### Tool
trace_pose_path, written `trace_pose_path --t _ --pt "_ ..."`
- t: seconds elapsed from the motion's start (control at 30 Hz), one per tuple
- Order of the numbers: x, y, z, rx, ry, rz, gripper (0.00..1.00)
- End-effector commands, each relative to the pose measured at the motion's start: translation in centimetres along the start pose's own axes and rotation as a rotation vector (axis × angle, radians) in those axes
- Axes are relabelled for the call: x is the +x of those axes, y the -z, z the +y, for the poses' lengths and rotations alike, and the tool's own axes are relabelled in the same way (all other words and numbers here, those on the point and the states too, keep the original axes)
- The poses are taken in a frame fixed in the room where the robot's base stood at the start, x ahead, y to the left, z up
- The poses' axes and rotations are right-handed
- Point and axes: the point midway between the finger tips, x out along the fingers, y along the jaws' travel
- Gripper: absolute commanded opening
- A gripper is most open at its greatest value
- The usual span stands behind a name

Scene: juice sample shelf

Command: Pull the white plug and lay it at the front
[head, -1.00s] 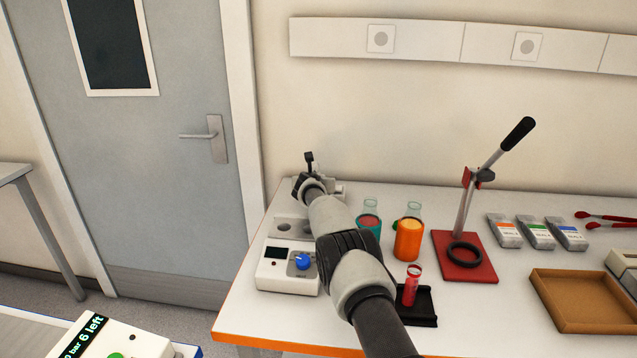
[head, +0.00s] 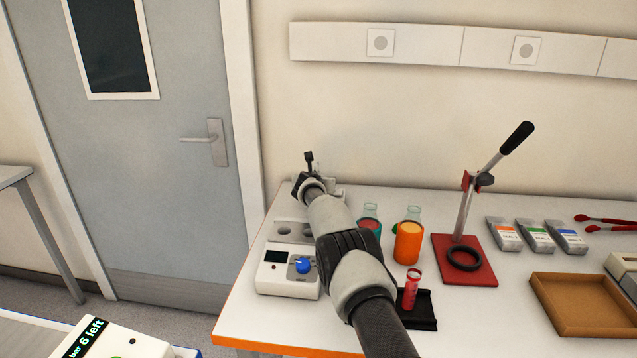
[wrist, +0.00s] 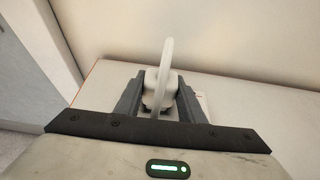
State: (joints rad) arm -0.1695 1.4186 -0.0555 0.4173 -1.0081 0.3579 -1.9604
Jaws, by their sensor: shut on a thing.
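The white plug (wrist: 153,80) shows in the wrist view between the two dark fingers of my gripper (wrist: 158,98), which is shut on it. A pale curved cable or loop stands up from the plug. In the head view my gripper (head: 309,180) is at the back left corner of the table, and my arm reaches over the table to it. The plug cannot be made out clearly there. Whether it still sits in a socket is hidden.
A white device with a blue knob (head: 303,265) stands at the table's front left. Teal and orange (head: 408,242) flasks, a red tube (head: 411,290) on a black stand and a red lever press (head: 466,262) stand right of my arm. A brown tray (head: 580,305) lies further right.

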Motion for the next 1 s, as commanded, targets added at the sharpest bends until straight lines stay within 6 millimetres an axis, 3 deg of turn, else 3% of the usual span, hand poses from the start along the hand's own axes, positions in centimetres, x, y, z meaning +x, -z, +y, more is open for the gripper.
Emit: trace_pose_path --t 0.7,1.0 --pt "-1.2 -2.8 0.0 0.001 0.0 -0.001 0.05" --pt "-1.3 -2.9 0.0 0.0 0.0 -0.001 0.05"
